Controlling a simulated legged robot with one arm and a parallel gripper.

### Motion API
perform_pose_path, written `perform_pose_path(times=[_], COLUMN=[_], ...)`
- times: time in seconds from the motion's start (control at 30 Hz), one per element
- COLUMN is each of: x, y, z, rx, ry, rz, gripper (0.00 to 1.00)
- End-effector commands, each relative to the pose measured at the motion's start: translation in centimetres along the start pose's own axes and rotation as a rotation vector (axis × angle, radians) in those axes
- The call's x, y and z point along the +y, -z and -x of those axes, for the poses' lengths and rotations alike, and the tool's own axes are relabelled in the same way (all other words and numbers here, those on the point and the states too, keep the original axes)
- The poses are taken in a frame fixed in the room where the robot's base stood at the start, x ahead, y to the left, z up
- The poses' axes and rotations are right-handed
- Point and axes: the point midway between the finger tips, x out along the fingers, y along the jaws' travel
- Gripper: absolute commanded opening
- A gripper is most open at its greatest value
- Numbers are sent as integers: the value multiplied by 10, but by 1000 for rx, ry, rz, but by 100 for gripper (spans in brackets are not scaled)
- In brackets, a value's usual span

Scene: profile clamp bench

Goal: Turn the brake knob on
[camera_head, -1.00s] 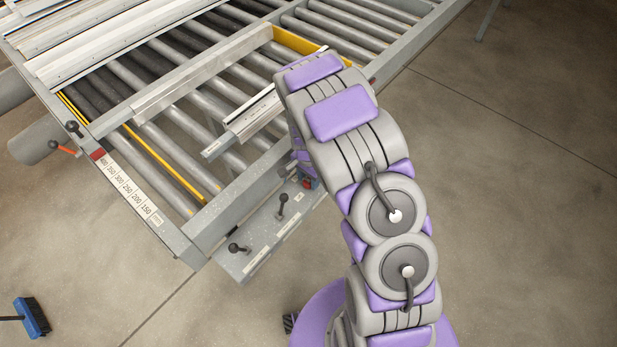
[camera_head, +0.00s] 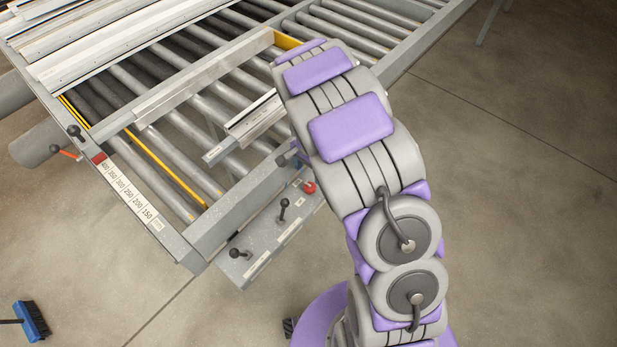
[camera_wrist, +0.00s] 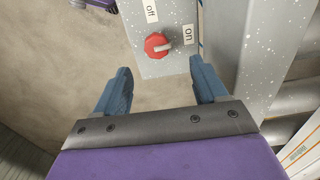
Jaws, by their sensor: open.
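The brake knob (camera_wrist: 156,45) is red with a pale grey pointer and sits on a light grey panel (camera_wrist: 158,69) in the wrist view. Its pointer is directed right, roughly toward the "on" label (camera_wrist: 188,34). The "off" label (camera_wrist: 151,11) is above the knob. My gripper (camera_wrist: 160,68) is open and empty, with blue-grey fingers spread on either side of the knob in the picture; the knob appears beyond the tips, apart from them. In the head view the red knob (camera_head: 310,187) shows beside my arm, while my fingers are hidden behind the arm.
The roller bench (camera_head: 215,227) lies left of my arm, with metal profiles (camera_head: 120,45) on it. Two black levers, the nearer (camera_head: 238,253) and the other (camera_head: 283,208), stand on the front panel. A blue brush (camera_head: 32,320) lies on open floor.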

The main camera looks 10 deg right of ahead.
Motion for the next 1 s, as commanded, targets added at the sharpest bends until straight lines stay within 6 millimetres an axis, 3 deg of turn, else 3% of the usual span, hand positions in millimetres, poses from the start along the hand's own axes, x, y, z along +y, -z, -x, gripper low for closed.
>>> perform_pose_path(times=[0.2,0.43,0.6,1.0], x=[-2,-1,-1,-1], y=[1,0,0,0], z=[51,87,98,99], rx=[2,0,0,-1], ry=[4,0,-1,-2], rz=[-1,-2,-2,-1], gripper=[72,72,72,72])
